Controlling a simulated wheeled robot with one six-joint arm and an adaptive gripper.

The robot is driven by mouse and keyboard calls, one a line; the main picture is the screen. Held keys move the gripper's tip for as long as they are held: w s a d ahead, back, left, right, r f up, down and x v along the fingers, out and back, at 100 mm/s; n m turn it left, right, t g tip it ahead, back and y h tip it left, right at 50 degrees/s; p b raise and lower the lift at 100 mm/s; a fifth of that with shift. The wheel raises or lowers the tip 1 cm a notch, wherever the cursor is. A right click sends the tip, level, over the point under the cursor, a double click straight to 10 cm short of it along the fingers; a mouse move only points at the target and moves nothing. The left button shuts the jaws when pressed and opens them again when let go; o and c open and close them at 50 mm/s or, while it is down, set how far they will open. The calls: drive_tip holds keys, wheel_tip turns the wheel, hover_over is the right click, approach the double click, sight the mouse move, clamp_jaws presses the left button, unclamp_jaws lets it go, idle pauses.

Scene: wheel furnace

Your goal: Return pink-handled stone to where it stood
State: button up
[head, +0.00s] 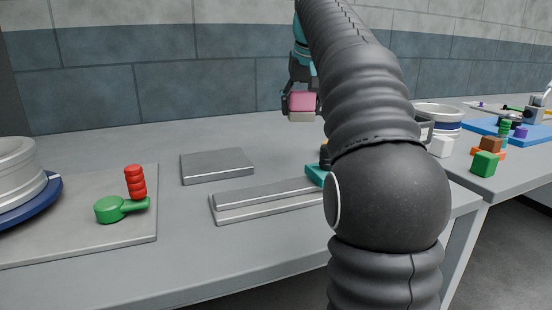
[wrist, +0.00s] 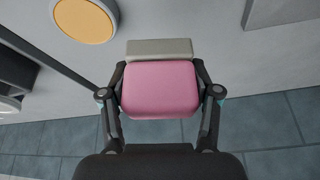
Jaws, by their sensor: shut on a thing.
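The pink-handled stone (head: 302,104) is held in my gripper (head: 300,97), toward the back of the grey table and above its surface. Its pale grey stone part (head: 302,117) hangs below the pink handle. In the wrist view, the pink handle (wrist: 160,90) lies between both fingers of my gripper (wrist: 160,84), with the pale stone (wrist: 160,48) beyond it. My arm hides part of the table behind and right of the gripper. I cannot tell which spot the stone stood on.
A flat grey plate (head: 217,166) and a long metal rail (head: 270,200) lie on the table. At left, a board (head: 80,238) carries a red stacked piece (head: 135,182) and a green piece (head: 110,209). The wrist view shows a yellow-topped disc (wrist: 84,20). Blocks crowd the right.

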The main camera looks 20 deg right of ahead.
drive_tip(key=s+d, duration=0.3)
drive_tip(key=d, duration=0.3)
drive_tip(key=n+b, duration=0.3)
hover_over(277, 153)
drive_tip(key=s, duration=0.2)
drive_tip(key=shift+y, duration=0.4)
drive_tip(key=f, duration=0.5)
drive_tip(key=shift+w+f, duration=0.25)
drive_tip(key=shift+f, duration=0.2)
drive_tip(key=shift+f+b, duration=0.65)
drive_tip(key=shift+f, duration=1.25)
drive_tip(key=shift+f, duration=0.2)
drive_tip(key=o, duration=1.2)
